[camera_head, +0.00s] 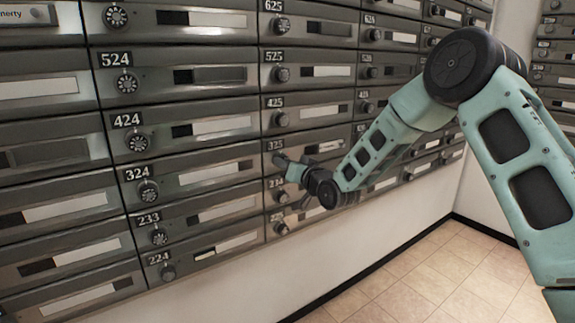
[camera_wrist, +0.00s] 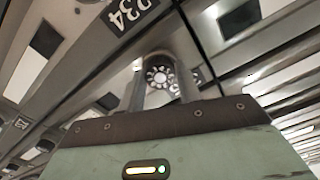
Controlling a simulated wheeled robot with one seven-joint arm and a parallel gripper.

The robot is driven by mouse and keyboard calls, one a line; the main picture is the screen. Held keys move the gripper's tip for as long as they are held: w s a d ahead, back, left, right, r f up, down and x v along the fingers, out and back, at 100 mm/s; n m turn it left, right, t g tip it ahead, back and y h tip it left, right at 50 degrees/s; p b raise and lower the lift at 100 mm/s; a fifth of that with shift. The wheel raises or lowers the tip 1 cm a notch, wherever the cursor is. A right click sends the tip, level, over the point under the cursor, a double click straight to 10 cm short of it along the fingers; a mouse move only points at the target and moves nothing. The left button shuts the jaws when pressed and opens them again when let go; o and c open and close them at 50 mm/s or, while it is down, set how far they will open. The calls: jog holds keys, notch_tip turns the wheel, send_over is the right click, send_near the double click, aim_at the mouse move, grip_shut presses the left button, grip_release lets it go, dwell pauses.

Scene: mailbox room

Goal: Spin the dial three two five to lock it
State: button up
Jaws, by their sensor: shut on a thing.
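The mailbox wall shows in the head view, and the number plate 325 (camera_head: 276,145) is on a door in its middle column. My gripper (camera_head: 282,160) reaches in from the right at the dial just below that plate. The gripper hides most of this dial in the head view. In the wrist view the round dial (camera_wrist: 160,77), with a pale ring of marks, sits between the two fingers of my gripper (camera_wrist: 160,85). The fingers are shut on it. The marks are too small to read, so the dial's setting cannot be told.
Other dials are close by, such as the one at 425 (camera_head: 281,119) above and the one at 225 (camera_head: 281,228) below. The 324 dial (camera_head: 149,191) is to the left. Tiled floor (camera_head: 420,270) lies open at the lower right.

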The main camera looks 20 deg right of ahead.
jog(key=m+p, duration=0.2)
jog(key=m, duration=2.4)
jog(key=shift+p, duration=0.35)
jog(key=shift+m, duration=0.3)
jog(key=o, duration=1)
jog(key=p+v, duration=0.1)
jog(key=v, duration=1.6)
jog(key=shift+s+d, duration=0.15)
jog(key=shift+r, duration=0.1)
